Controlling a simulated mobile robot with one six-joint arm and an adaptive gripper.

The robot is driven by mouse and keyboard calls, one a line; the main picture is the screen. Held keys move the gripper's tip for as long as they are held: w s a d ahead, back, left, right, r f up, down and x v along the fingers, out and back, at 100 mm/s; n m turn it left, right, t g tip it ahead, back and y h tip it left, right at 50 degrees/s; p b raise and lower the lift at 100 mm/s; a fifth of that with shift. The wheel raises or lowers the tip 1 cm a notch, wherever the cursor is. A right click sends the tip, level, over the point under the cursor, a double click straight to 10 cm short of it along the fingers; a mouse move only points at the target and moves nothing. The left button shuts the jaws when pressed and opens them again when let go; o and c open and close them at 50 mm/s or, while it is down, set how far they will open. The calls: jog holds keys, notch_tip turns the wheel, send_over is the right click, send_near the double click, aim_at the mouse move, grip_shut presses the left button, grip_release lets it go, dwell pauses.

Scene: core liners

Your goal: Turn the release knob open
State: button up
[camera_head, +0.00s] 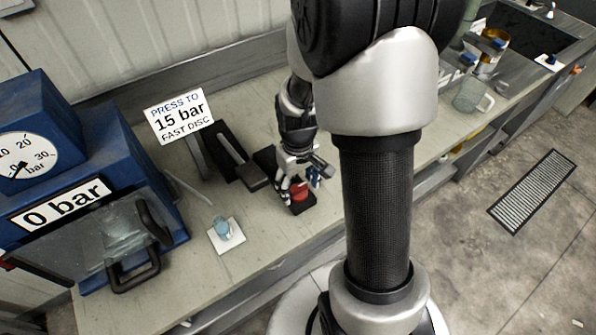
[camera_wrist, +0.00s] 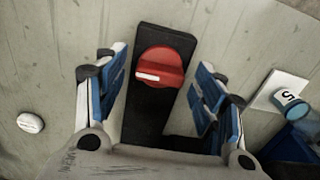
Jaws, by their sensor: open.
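The release knob (camera_wrist: 160,67) is red and round with a white mark pointing left in the wrist view. It sits on a black base plate (camera_wrist: 148,115) on the bench. In the head view the red knob (camera_head: 299,191) shows just under my gripper (camera_head: 297,183), partly hidden by it. In the wrist view my gripper (camera_wrist: 160,88) is open, its blue-padded fingers on either side of the knob with gaps to it. I cannot tell the exact height of the fingertips over the knob.
A blue press (camera_head: 110,165) with a dial and a "0 bar" sign stands at left. A pump lever (camera_head: 240,160) lies left of my gripper, behind it a "15 bar" sign (camera_head: 180,115). A small cup (camera_head: 222,227) stands on a white card. The bench front is clear.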

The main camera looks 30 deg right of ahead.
aim_at(298, 187)
notch_tip(298, 187, up, 11)
dwell(0.3)
dwell(0.4)
jog(key=s+a+r+t, duration=0.4)
jog(key=s+a+r, duration=0.6)
jog(key=s, duration=0.3)
jog(key=shift+s+r+m+t, duration=0.3)
jog(key=shift+r, duration=0.4)
jog(key=shift+a, duration=0.1)
